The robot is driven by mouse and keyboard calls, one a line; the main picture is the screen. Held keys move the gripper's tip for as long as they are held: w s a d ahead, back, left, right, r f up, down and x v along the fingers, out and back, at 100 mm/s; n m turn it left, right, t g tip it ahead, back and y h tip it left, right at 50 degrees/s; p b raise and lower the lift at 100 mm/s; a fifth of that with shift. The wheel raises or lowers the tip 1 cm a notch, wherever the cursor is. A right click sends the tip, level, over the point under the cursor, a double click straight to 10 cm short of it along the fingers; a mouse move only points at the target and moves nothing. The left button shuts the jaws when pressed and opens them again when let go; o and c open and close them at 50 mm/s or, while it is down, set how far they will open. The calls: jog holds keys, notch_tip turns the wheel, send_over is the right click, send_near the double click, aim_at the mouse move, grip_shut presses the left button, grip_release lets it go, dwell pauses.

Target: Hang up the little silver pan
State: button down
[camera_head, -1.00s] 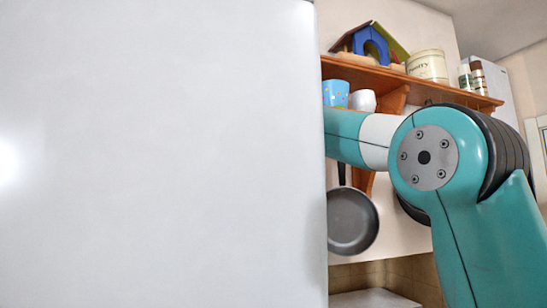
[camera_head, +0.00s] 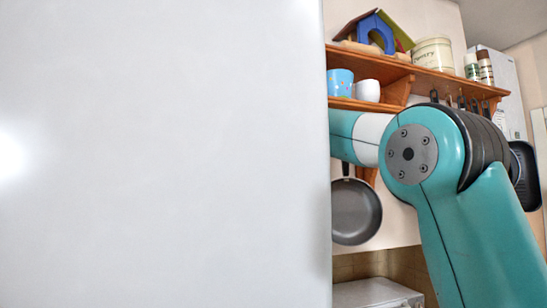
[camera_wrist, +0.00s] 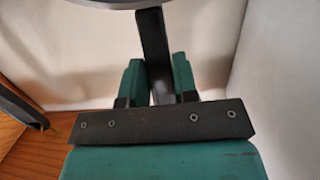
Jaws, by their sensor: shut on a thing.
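In the wrist view my gripper (camera_wrist: 158,82) is shut on the dark handle of a pan. The pan's handle (camera_wrist: 154,45) stands up between the two teal fingers. Only a strip of the pan's grey rim (camera_wrist: 105,4) shows at the top edge, so its full shape is hidden. In the head view my teal arm reaches left behind a large white surface, and the gripper and held pan are out of sight there.
A wooden shelf (camera_head: 430,82) carries cups, a canister and a toy house. A grey pan (camera_head: 356,212) and a black square pan (camera_head: 526,175) hang below it. A white surface (camera_head: 160,150) blocks the left. Wood (camera_wrist: 40,155) shows lower left in the wrist view.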

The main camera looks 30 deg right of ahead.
grip_release()
dwell(0.6)
dwell(0.3)
jog(key=b+v, duration=0.4)
jog(key=v, duration=0.6)
dwell(0.6)
dwell(0.4)
